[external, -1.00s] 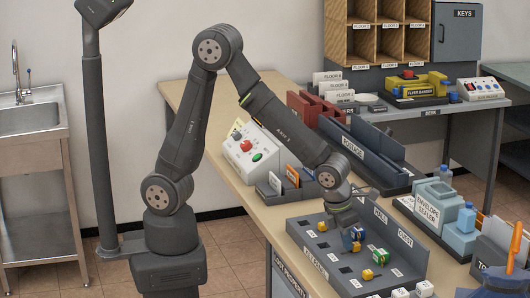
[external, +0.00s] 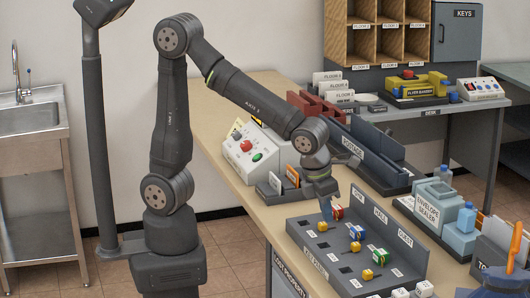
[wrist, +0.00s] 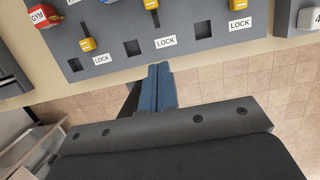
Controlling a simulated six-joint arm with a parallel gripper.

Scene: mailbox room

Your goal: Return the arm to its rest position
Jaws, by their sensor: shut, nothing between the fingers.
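My gripper (external: 325,206) is above the left end of the grey slotted tray (external: 345,285) in the external view, pointing down and apart from the pieces there. In the wrist view my gripper's blue fingers (wrist: 161,75) are together with nothing between them. The arm is bent, its elbow raised above the base on the left.
The tray holds several small pieces, including a red one (external: 338,212), yellow ones (external: 367,274) and a green one (external: 380,256). A white button box (external: 243,153) and a card holder (external: 275,190) stand close to the arm. Blue-grey postage dividers (external: 352,148) stand behind.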

